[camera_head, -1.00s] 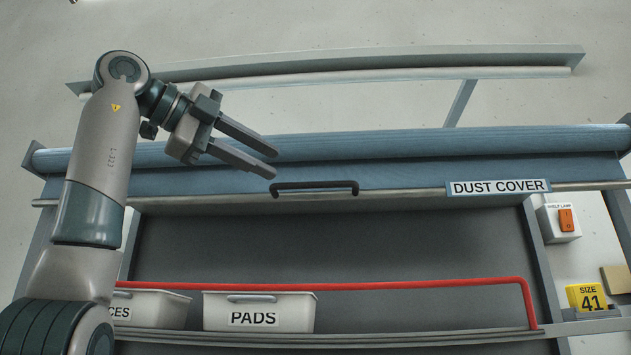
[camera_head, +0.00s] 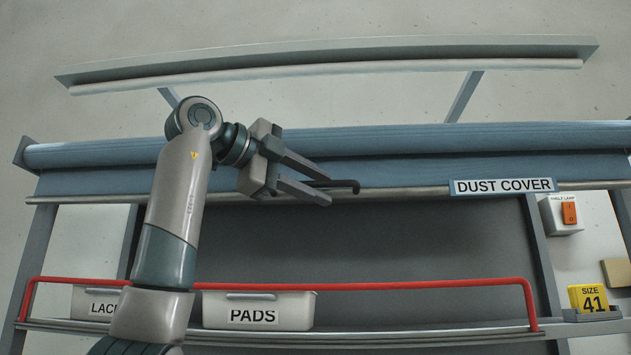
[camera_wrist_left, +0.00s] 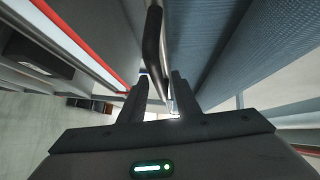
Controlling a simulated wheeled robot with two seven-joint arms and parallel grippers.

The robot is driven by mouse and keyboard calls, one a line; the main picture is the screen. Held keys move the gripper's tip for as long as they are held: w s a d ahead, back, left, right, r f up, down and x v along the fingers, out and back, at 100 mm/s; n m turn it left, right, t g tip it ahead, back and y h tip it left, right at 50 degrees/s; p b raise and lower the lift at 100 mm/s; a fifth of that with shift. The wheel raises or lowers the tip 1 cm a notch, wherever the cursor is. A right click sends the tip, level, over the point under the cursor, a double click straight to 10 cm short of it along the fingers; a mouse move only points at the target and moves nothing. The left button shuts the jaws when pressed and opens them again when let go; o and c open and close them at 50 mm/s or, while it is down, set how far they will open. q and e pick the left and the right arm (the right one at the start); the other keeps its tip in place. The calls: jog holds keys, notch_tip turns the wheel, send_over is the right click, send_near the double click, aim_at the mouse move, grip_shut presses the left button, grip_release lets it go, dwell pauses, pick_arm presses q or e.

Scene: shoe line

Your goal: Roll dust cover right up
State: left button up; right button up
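The blue dust cover (camera_head: 400,170) hangs as a short strip below its long roll (camera_head: 420,140), with a metal bar (camera_head: 410,192) along its lower edge and a DUST COVER label (camera_head: 502,186). Its black handle (camera_head: 352,186) sits near the middle of that edge, its left part hidden by my left gripper (camera_head: 328,187). The gripper is open, its fingers apart above and below the handle. In the left wrist view, the handle (camera_wrist_left: 152,45) runs in between the open fingers (camera_wrist_left: 160,88); contact cannot be told. My right gripper is not in view.
Below are a red rail (camera_head: 420,286), a PADS bin (camera_head: 296,312) and another bin (camera_head: 90,300) partly behind my arm. A shelf lamp switch (camera_head: 569,213) and a yellow SIZE 41 sign (camera_head: 588,298) are at right. A pale bar (camera_head: 330,73) stands beyond the roll.

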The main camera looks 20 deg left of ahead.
pick_arm(q)
grip_shut()
notch_tip(320, 180, up, 5)
jog(key=p, duration=0.4)
jog(key=shift+a+r, duration=0.1)
jog(key=shift+s+r, duration=0.1)
jog(key=shift+s, duration=0.05)
grip_release()
